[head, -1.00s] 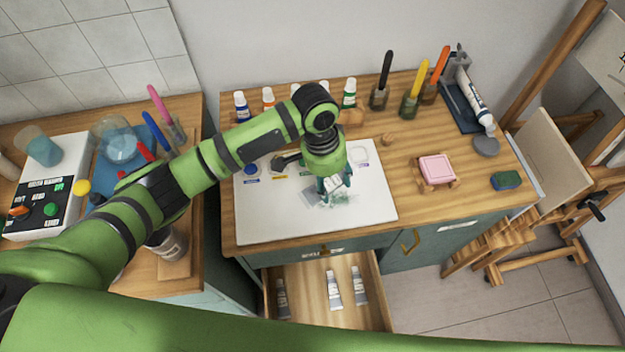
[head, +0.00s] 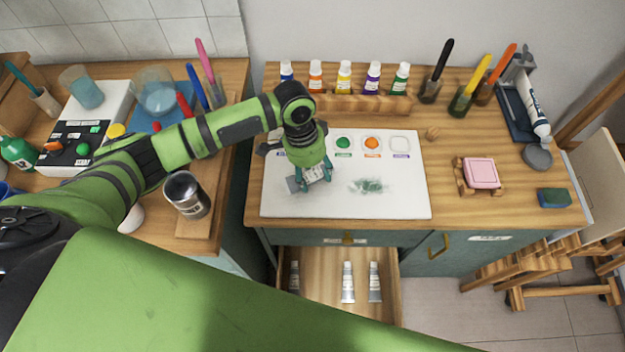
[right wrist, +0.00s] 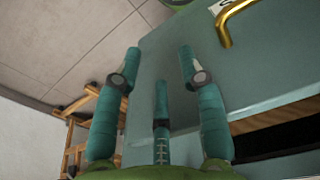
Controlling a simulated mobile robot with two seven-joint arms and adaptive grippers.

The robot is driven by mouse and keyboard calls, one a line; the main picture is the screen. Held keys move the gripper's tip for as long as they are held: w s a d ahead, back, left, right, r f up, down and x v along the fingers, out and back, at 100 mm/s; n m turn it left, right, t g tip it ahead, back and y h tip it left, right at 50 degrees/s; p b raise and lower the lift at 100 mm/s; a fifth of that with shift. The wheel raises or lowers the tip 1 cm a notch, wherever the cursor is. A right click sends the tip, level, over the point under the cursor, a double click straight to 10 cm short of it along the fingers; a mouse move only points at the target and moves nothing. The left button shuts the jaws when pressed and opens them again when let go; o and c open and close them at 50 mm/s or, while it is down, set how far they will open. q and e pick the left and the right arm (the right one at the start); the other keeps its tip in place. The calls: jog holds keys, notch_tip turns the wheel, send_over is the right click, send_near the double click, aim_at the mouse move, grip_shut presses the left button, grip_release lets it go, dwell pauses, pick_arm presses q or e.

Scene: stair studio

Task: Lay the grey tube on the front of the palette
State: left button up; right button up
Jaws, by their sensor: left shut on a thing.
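The palette is a white board (head: 405,203) on the wooden worktop, with paint spots along its back and a grey-green smear (head: 370,186) in the middle of its front half. My left gripper (head: 313,177) is over the front left part of the palette, left of the smear. It is shut on what looks like the grey tube (head: 294,185); a grey end sticks out on the left, and the fingers hide much of it. I cannot tell whether the tube touches the board. My right gripper (right wrist: 158,56) is open and empty in front of a teal cabinet front.
An open drawer (head: 325,290) below the palette holds several tubes, including one (head: 347,282) in the middle. Paint bottles (head: 344,77) stand in a wooden rack behind the palette. A pink block (head: 480,173) sits to the right. A brass handle (right wrist: 228,20) is near my right gripper.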

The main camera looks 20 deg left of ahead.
pick_arm(q)
notch_tip(320, 180, down, 2)
jog(key=shift+w+f+b, duration=0.1)
jog(key=shift+f+b, duration=0.15)
jog(key=shift+b, duration=0.6)
jog(key=shift+r, duration=0.1)
pick_arm(e)
notch_tip(320, 180, down, 3)
jog(key=shift+w+r, duration=0.1)
pick_arm(q)
jog(key=o, duration=1.2)
notch_tip(320, 180, up, 12)
jog(key=a+b, duration=0.1)
jog(key=a, duration=0.1)
jog(key=shift+w+b, duration=0.3)
pick_arm(e)
jog(key=shift+f, duration=0.9)
